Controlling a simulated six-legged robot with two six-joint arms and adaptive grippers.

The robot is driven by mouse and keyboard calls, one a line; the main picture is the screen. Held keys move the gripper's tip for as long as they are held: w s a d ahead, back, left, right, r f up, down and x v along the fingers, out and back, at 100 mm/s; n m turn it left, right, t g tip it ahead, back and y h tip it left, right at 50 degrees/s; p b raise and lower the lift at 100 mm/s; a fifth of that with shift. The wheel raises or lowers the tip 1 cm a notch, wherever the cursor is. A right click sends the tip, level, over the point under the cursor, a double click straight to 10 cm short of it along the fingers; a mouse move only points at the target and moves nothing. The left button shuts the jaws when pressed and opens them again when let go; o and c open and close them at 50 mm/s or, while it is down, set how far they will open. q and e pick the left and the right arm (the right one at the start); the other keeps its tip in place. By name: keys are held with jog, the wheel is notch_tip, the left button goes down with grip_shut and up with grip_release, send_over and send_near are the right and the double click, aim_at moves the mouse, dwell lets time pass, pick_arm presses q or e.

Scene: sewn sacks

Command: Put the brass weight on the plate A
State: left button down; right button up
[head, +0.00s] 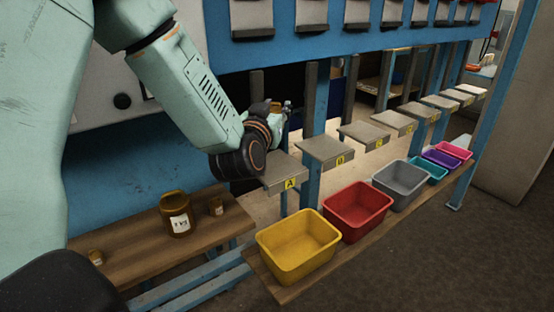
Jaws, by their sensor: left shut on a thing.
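Plate A (287,174) is a grey square plate with a yellow A label on its front edge, the nearest in a row. My left gripper (284,112) is just above and behind it, partly hidden by its own wrist. It is shut on a small brownish brass weight (276,104), of which only a little shows between the fingers. I see no contact between the weight and plate A. My right gripper is not in view.
Several further plates (325,150) recede to the right. Below them, coloured bins start with a yellow bin (298,262) and a red bin (357,222).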

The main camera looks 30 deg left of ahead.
pick_arm(q)
jog(key=f, duration=0.2)
jog(key=f+b, duration=0.1)
jog(key=shift+s+a+f, duration=0.1)
jog(key=shift+a+f, duration=0.25)
jog(key=shift+a, duration=0.05)
jog(key=shift+d+f+b, duration=0.2)
jog(key=shift+d+f, duration=0.05)
jog(key=shift+f, duration=0.3)
jog(key=shift+d+f+b, duration=0.15)
jog(key=shift+d+f, duration=0.05)
jog(key=shift+f, duration=0.3)
jog(key=shift+d+f, duration=0.1)
jog(key=shift+d, duration=0.05)
jog(key=f, duration=0.1)
jog(key=f+b, duration=0.1)
jog(key=f, duration=0.1)
jog(key=shift+s+a+f, duration=0.1)
jog(key=shift+a+f, duration=0.25)
jog(key=shift+f, duration=0.05)
jog(key=shift+w+d, duration=0.2)
jog(key=shift+w, duration=0.05)
jog(key=shift+s+a+f, duration=0.15)
jog(key=shift+s, duration=0.1)
jog(key=c, duration=1.2)
grip_release()
jog(key=o, duration=0.4)
jog(key=shift+w, duration=0.15)
jog(key=shift+c, duration=0.2)
